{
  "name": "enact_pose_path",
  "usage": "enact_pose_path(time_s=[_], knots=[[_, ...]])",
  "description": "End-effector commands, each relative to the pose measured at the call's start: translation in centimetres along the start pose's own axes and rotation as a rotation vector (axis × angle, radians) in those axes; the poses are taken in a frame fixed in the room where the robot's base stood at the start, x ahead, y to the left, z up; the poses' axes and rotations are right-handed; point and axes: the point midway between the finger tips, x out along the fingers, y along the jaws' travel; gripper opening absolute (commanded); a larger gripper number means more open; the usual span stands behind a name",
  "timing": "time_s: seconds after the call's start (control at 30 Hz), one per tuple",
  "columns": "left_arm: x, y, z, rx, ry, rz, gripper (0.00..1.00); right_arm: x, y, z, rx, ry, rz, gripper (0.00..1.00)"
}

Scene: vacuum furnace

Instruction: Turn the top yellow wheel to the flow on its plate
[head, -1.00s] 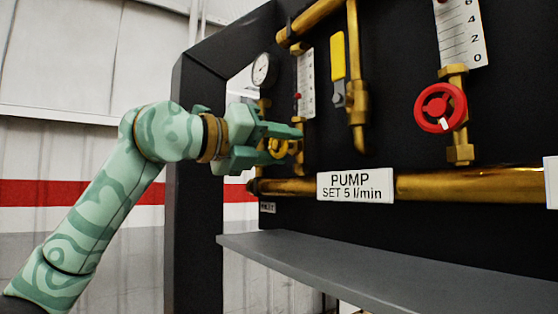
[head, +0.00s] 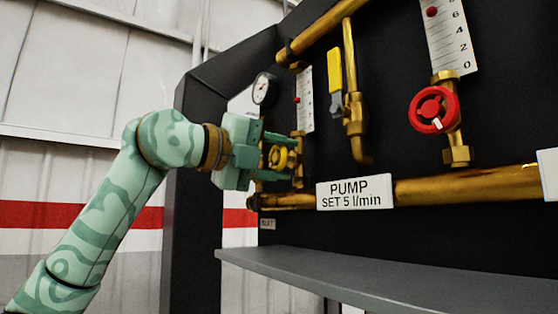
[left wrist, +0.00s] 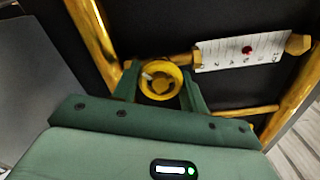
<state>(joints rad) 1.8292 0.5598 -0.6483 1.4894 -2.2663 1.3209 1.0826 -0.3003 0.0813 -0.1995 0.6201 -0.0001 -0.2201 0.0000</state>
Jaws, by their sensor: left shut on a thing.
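The yellow wheel (head: 282,159) sits on a brass valve below a small white scale (head: 306,101) with a red float. It is the only yellow wheel in view. My left gripper (head: 284,151) is shut on the wheel, partly covering it in the head view. In the left wrist view the wheel (left wrist: 160,82) lies between the two fingers (left wrist: 160,88), with a pale mark at its upper left. The scale (left wrist: 243,51) shows there too, its float (left wrist: 247,50) near the middle. A plate (head: 355,192) reads "PUMP SET 5 l/min". My right gripper is not in view.
A red wheel (head: 434,110) with a larger scale (head: 450,38) is at the right. A yellow lever (head: 335,70), a gauge (head: 264,89) and brass pipes (head: 465,187) are on the dark panel. A grey shelf (head: 400,285) juts out below.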

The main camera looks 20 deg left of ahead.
Motion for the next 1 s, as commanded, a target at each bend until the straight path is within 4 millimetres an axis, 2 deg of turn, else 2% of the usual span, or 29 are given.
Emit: enact_pose_path(time_s=[0.3,0.33,0.4,1.0], knots=[[-0.13,-0.18,0.21,0.001,-0.006,-0.004,0.20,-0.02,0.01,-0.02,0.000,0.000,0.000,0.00],[-0.13,-0.17,0.20,0.001,-0.006,-0.004,0.46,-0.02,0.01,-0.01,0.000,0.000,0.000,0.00],[-0.13,-0.16,0.19,0.001,-0.005,-0.004,0.65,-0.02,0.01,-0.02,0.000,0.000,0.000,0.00],[-0.02,-0.10,0.06,0.037,-0.001,0.000,0.65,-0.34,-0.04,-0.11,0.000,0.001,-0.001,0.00]])
